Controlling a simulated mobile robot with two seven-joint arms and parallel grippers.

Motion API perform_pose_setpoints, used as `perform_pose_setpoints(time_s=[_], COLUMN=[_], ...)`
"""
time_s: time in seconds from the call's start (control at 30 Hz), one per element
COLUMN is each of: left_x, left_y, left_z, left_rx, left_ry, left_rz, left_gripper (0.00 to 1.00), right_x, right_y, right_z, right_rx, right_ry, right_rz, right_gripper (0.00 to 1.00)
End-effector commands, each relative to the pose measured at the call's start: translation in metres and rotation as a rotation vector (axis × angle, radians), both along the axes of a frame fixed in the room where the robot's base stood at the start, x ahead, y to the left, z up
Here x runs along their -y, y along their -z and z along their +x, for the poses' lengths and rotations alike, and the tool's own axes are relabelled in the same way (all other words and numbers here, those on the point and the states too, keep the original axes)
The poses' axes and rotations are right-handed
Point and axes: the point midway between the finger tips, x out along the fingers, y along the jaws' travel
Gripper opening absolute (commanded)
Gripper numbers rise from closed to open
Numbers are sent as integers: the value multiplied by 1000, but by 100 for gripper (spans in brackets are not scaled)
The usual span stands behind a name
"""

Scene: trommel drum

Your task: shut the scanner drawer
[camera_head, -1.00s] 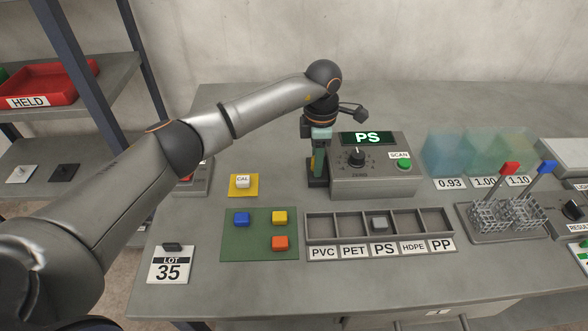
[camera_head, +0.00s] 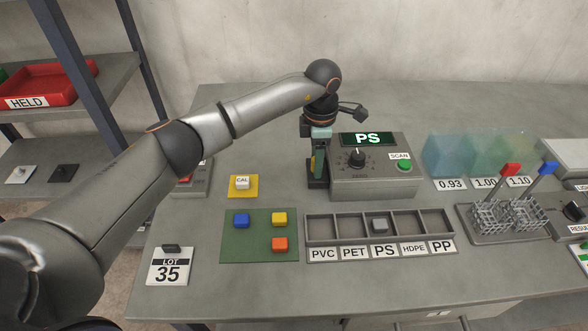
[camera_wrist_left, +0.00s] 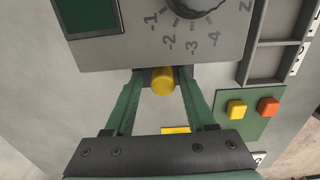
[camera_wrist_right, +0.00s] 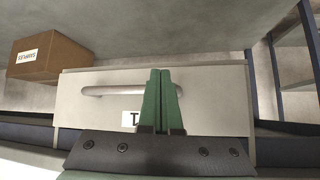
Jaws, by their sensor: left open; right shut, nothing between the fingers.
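The grey scanner (camera_head: 375,182) stands at the back of the bench, its display reading PS. My left gripper (camera_wrist_left: 162,74) is open, with one finger on each side of the knob. Whether they touch it I cannot tell. In the head view, my left gripper (camera_head: 318,162) hides most of the drawer area. My right gripper (camera_wrist_right: 160,72) is shut and empty, before a bench drawer's handle.
A sorting tray (camera_head: 380,240) and a green mat (camera_head: 258,250) with coloured blocks lie in front of the scanner. A yellow CAL pad (camera_head: 243,192) lies left of it. Below, the pale bench drawer (camera_wrist_right: 215,95) is near a cardboard box (camera_wrist_right: 48,60).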

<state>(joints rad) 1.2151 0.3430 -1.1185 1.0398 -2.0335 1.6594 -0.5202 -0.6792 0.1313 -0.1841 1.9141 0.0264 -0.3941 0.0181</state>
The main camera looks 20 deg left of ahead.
Motion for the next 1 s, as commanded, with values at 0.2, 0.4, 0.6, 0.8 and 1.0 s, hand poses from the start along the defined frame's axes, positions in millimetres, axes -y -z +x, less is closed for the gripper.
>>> perform_pose_setpoints(time_s=[0.2, 0.4, 0.6, 0.8, 1.0], left_x=[4, 5, 4, 3, 2], left_y=[10, 8, -5, -24, -41], left_z=[-7, -7, -6, -5, -4], left_rx=[-25, -25, -22, -16, -13], left_ry=[10, 11, 10, 7, 5], left_rz=[-1, -2, -2, -1, -2], left_gripper=[77, 77, 100, 100, 100], right_x=[0, 0, 0, 0, 0], right_y=[1, 0, -9, -21, -32], right_z=[0, 0, 0, 0, 0], right_rx=[0, 0, 0, 0, 0], right_ry=[0, 0, 0, 0, 0], right_rz=[0, 0, 0, 0, 0], right_gripper=[0, 0, 0, 0, 0])
